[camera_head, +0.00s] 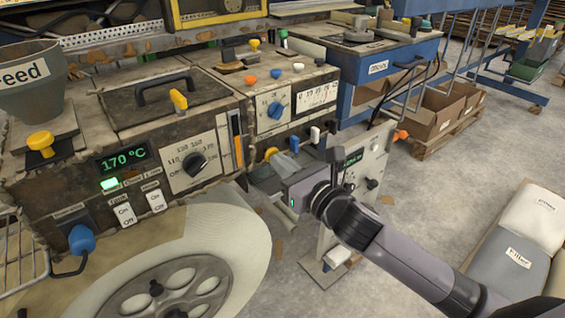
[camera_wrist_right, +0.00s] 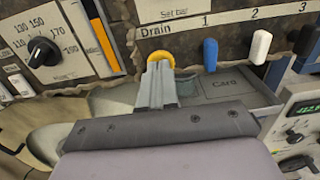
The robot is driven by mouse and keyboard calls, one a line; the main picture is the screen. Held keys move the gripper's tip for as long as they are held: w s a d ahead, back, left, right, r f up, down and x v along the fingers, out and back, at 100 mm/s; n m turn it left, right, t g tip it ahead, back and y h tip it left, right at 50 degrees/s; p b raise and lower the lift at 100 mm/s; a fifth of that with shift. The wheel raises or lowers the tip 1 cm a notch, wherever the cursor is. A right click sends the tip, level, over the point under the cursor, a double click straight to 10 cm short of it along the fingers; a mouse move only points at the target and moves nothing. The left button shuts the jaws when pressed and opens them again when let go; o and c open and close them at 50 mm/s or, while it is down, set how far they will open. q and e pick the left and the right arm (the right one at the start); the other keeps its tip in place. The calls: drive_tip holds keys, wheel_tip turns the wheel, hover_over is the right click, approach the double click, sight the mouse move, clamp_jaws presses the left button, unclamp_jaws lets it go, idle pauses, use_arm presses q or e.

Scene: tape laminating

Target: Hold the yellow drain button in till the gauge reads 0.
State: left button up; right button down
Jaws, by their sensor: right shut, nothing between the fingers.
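The yellow drain button (camera_head: 270,153) is on the front of the machine, below the gauge. In the right wrist view the yellow button (camera_wrist_right: 162,54) sits under the word Drain, partly hidden by my fingers. My right gripper (camera_head: 278,160) is shut and empty, with its fingertips at the button. In the wrist view the gripper's tips (camera_wrist_right: 159,68) overlap the button's lower middle; I cannot tell how far in it is. The gauge (camera_head: 318,95) is a white scale panel above right of the button; its reading is too small to make out. My left gripper is out of view.
Beside the button are a blue lever (camera_wrist_right: 210,54), a white lever (camera_wrist_right: 261,46) and a black lever (camera_wrist_right: 304,40). A panel with a green display (camera_head: 362,165) stands close to the right of my gripper. A large pale roll (camera_head: 235,235) is at lower left.

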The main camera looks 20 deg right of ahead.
drive_tip(key=shift+w, duration=0.15)
drive_tip(key=shift+p+x, duration=0.45)
drive_tip(key=shift+x, duration=0.35)
drive_tip(key=shift+r, duration=0.35)
idle(1.4)
